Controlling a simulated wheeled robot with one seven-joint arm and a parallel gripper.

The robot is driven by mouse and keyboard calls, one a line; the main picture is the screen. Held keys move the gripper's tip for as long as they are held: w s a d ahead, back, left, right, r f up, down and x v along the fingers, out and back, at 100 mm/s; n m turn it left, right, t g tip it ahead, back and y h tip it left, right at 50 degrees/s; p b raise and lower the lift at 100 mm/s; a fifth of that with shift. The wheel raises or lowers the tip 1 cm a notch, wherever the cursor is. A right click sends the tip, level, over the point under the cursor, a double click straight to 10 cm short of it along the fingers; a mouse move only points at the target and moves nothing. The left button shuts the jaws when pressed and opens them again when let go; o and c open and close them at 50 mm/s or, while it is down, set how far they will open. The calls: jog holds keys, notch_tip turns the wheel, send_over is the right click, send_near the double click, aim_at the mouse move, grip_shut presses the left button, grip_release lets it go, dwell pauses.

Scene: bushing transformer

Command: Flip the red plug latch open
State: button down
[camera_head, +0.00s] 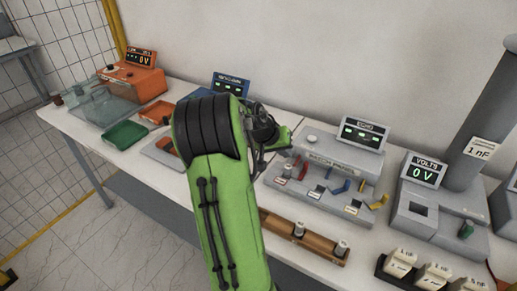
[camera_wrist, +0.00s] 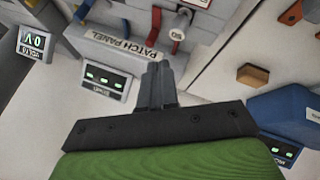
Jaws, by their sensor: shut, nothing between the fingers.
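The grey patch panel (camera_head: 325,184) stands on the bench right of my arm, with red, blue and yellow plug pieces along it. The red plug latch (camera_head: 303,170) is at the panel's left part, and its lever looks raised at a slant. In the wrist view the red latch (camera_wrist: 180,30) shows near the top, beyond the fingertips. My gripper (camera_wrist: 158,68) is shut and empty, its fingers pointing at the panel's edge by the "PATCH PANEL" label, apart from the red latch. In the head view my arm mostly hides the fingers.
A grey display box (camera_head: 361,134) stands behind the panel, and a volts meter unit (camera_head: 424,172) to its right. A wooden rack (camera_head: 300,236) with metal cylinders lies in front. A blue display box (camera_wrist: 285,112) is at right in the wrist view.

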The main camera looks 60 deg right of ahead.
jog(key=b+x, duration=0.1)
jog(key=x, duration=0.9)
jog(key=shift+d, duration=0.2)
jog(key=shift+r, duration=0.1)
jog(key=shift+w, duration=0.1)
